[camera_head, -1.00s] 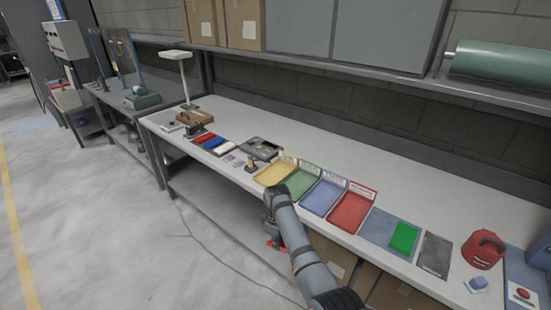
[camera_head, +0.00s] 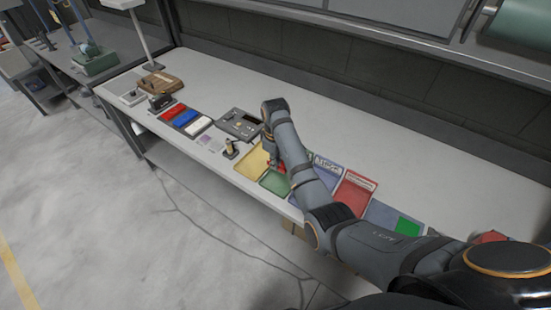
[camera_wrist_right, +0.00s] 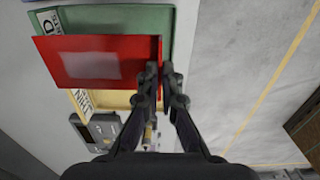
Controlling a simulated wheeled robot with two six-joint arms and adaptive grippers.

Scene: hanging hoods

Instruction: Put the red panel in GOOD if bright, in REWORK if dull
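In the right wrist view, my right gripper (camera_wrist_right: 163,78) is shut on the right edge of the red panel (camera_wrist_right: 138,58). The panel has a pale blurred rectangle on its face. It hangs above the green tray (camera_wrist_right: 150,17) and the yellow tray (camera_wrist_right: 122,101), partly covering both. The green tray's label ends in "D"; the rest is hidden. In the head view, my right gripper (camera_head: 272,152) is over the bench, and only a sliver of the red panel (camera_head: 283,167) shows beside my arm. My left gripper is out of view.
A blue tray (camera_head: 316,190) and a red tray (camera_head: 352,192) stand to the right, partly behind my arm. A green panel (camera_head: 408,227) lies farther right. The bench's back strip is clear.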

